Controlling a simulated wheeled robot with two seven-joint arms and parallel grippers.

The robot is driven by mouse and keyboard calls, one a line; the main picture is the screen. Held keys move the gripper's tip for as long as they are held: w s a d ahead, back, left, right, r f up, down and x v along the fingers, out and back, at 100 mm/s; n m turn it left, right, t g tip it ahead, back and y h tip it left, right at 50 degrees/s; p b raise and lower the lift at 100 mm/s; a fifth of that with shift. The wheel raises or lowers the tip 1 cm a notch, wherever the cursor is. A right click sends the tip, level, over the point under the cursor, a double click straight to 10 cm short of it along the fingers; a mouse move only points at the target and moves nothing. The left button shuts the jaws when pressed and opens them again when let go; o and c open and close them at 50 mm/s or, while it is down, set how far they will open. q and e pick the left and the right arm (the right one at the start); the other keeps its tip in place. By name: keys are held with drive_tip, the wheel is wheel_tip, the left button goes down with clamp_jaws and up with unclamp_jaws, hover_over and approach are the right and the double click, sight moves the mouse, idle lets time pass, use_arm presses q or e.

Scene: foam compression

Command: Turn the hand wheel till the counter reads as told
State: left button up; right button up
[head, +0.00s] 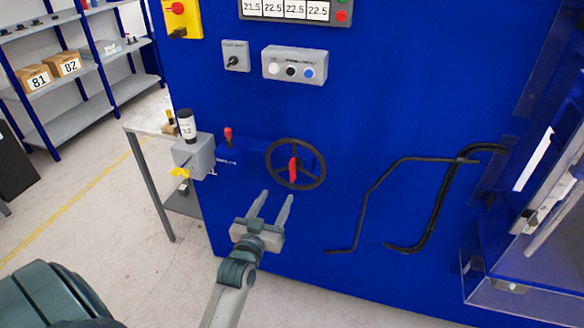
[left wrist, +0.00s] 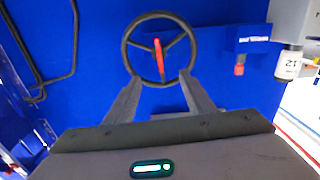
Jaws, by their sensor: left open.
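The black hand wheel (head: 299,164) with a red handle (head: 293,169) is mounted on the blue machine front. It also shows in the left wrist view (left wrist: 160,15), ahead of the fingers. My left gripper (head: 278,195) is open and empty, just below the wheel in the head view. In the left wrist view its fingers (left wrist: 160,80) point at the wheel's lower rim, one on each side; contact cannot be told. A display (head: 295,9) at the top reads 21.5, 22.5, 22.5, 22.5. My right gripper is out of view.
A button box (head: 294,66) and a rotary switch (head: 235,56) sit above. Black bent pipes (head: 366,198) run to the right. A grey side table (head: 150,128) stands at the left.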

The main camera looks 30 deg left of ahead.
sight(291, 170)
use_arm(q)
drive_tip(key=p+x, duration=0.3)
drive_tip(key=x, duration=1.2)
drive_tip(key=shift+w, duration=0.2)
clamp_jaws()
